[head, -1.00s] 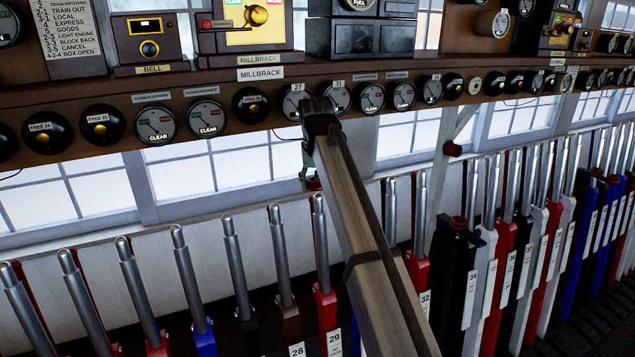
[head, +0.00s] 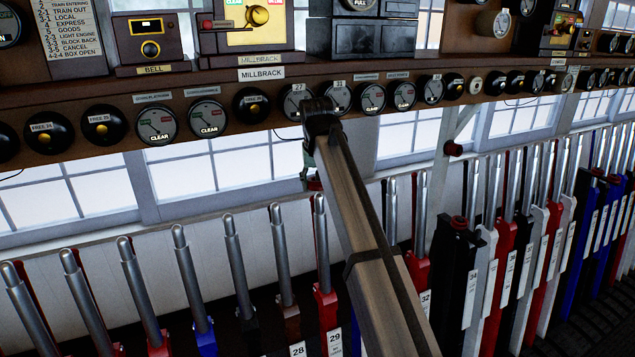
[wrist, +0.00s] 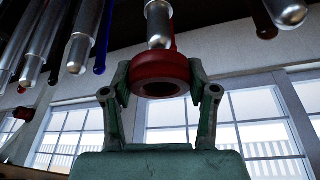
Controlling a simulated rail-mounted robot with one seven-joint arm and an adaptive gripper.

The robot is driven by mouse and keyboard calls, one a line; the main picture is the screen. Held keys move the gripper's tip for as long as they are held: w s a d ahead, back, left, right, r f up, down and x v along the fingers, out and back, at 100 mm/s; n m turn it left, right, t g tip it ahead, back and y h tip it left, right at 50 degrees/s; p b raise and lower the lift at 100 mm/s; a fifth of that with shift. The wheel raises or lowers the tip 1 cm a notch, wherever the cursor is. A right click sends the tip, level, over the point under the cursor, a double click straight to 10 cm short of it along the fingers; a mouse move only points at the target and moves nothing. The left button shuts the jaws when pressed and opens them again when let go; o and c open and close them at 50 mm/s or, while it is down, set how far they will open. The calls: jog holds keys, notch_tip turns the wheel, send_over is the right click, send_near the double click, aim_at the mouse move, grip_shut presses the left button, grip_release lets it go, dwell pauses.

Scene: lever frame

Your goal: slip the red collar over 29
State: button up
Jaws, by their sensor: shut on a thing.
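My gripper (wrist: 159,80) is shut on the red collar (wrist: 160,68), with one green finger on each side of it. The collar is a thick ring, and its open hole faces the wrist camera. A bare steel lever handle (wrist: 158,22) ends right behind the collar's upper edge in that view; the hole looks empty, and I cannot tell if they touch. In the head view lever 29 (head: 320,225) stands with its handle top just below the collar (head: 315,184). There my gripper (head: 308,172) is mostly hidden behind my arm.
Lever 28 (head: 280,255) stands close on the left, and more levers (head: 420,215) stand on the right. The shelf of round dials (head: 208,118) runs above, with windows (head: 220,165) behind.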

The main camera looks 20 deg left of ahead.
aim_at(319, 196)
jog(key=shift+f, duration=0.35)
jog(key=shift+s+d+f, duration=0.1)
jog(key=shift+f, duration=0.25)
jog(key=shift+s+d+f+b, duration=0.1)
jog(key=shift+f+b, duration=0.1)
jog(key=shift+f, duration=0.45)
jog(key=shift+s+d+f+b, duration=0.1)
jog(key=shift+f+b, duration=0.1)
jog(key=shift+f, duration=0.45)
jog(key=shift+f, duration=0.35)
jog(key=shift+s+d+f, duration=0.1)
jog(key=shift+f, duration=0.55)
jog(key=o, duration=1.3)
jog(key=shift+r, duration=0.15)
